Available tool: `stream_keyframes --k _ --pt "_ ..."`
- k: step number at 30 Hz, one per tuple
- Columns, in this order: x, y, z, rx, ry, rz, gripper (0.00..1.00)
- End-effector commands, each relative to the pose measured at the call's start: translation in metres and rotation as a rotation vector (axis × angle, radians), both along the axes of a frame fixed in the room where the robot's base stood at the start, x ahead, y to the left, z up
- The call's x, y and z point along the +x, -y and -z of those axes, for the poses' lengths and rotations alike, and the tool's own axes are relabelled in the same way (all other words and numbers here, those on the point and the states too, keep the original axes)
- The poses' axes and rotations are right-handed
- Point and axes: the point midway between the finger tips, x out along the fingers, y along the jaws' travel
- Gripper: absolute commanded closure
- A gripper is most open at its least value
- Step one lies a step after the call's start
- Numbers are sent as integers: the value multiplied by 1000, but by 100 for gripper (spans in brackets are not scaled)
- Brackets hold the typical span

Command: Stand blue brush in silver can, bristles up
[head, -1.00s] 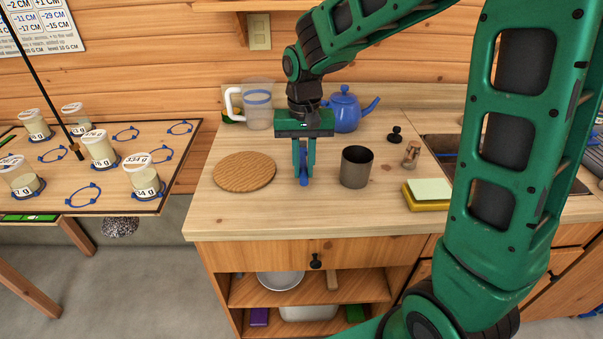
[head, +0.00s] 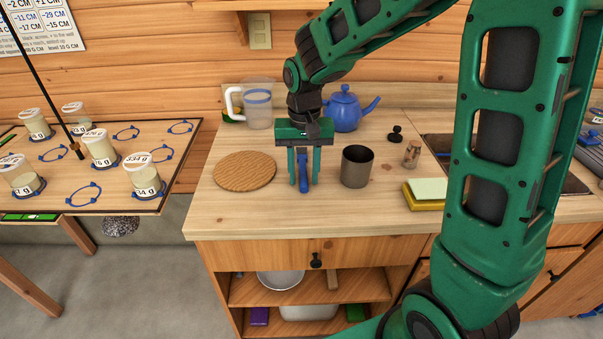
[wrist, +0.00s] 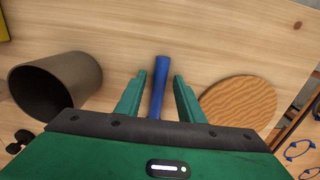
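The blue brush (head: 303,178) is between the two fingers of my gripper (head: 303,180), over the counter left of the can. In the wrist view, the blue brush (wrist: 158,85) shows as a plain blue length between the spread fingers of my gripper (wrist: 159,95), with a gap on each side. My gripper is open around it. The bristles cannot be made out. The silver can (head: 356,170) stands upright on the counter, right of my gripper. In the wrist view, the can (wrist: 60,85) is at the left, its dark mouth showing, apart from the fingers.
A round wooden board (head: 245,172) lies left of my gripper. A clear jug (head: 258,105) and blue teapot (head: 345,110) stand behind. A yellow sponge (head: 424,205), small cork-like jar (head: 411,154) and sink (head: 440,150) are at the right. The counter front (head: 300,218) is clear.

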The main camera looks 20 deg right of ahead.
Motion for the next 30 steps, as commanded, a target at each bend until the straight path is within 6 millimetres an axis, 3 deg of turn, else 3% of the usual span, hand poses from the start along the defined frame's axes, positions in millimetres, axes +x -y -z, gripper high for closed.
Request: stream_keyframes --k 5,18,24,30 --pt "1 0 -21 1 4 1 65" --pt "0 0 -102 1 3 1 65" --pt "0 0 -118 1 1 2 65" --pt "-1 2 -120 0 1 3 65"
